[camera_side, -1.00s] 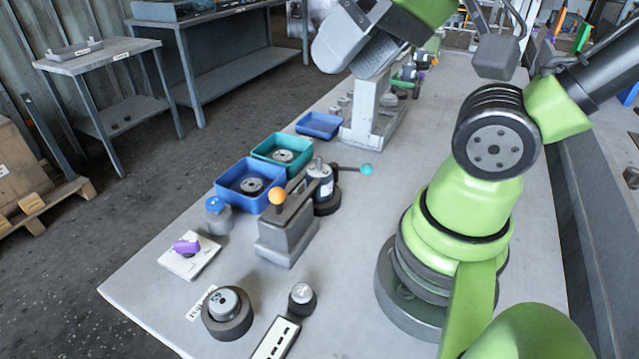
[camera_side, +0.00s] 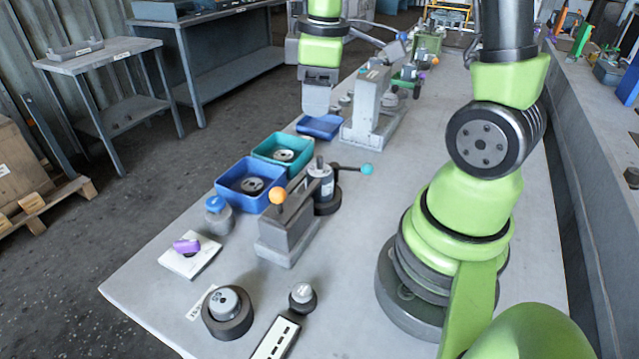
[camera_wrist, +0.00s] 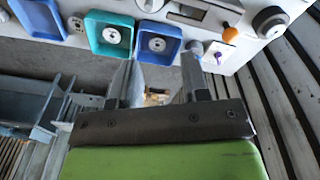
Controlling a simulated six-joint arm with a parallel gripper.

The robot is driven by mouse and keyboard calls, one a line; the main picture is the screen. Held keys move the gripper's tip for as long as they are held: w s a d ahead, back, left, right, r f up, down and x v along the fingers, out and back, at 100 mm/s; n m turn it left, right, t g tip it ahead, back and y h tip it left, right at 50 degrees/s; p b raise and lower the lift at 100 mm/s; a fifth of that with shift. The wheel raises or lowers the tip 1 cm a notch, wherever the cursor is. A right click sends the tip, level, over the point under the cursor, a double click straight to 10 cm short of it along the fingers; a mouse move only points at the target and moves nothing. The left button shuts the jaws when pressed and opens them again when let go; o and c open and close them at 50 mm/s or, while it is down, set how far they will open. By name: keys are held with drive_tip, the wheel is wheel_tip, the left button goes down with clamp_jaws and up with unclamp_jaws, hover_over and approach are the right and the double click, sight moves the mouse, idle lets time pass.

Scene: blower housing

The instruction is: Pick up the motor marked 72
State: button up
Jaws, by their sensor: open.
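A silver motor (camera_side: 229,303) stands in a dark ring at the front of the bench; it also shows at the upper right in the wrist view (camera_wrist: 270,20). A smaller silver-topped cylinder (camera_side: 302,294) sits in a dark base to its right. Another cylindrical part (camera_side: 320,180) stands beside the grey fixture. I cannot read the number 72 on any of them. My gripper (camera_side: 317,112) hangs above the far dark blue tray, well away from these parts. In the wrist view its two fingers (camera_wrist: 159,60) are apart with nothing between them.
A blue tray (camera_side: 222,197) and a teal tray (camera_side: 258,152) each hold a round part. A grey fixture (camera_side: 285,238) with an orange knob stands near the middle. A purple piece (camera_side: 187,246) lies on a white plate. A tall grey stand (camera_side: 368,110) is beside my gripper.

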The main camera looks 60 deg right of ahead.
sight(319, 157)
drive_tip(key=shift+n+g, duration=0.6)
drive_tip(key=shift+n, duration=0.3)
drive_tip(key=d+f, duration=0.1)
drive_tip(key=f, duration=0.1)
drive_tip(key=d+f, duration=0.1)
drive_tip(key=shift+w+d+f, duration=0.15)
drive_tip(key=shift+d+f, duration=0.05)
drive_tip(key=shift+f, duration=0.2)
wheel_tip(319, 157, down, 4)
drive_tip(key=shift+r, duration=0.2)
drive_tip(key=shift+w+a+f, duration=0.1)
drive_tip(key=shift+f, duration=1.45)
drive_tip(key=shift+w+a+f, duration=0.1)
drive_tip(key=shift+f, duration=1.4)
clamp_jaws()
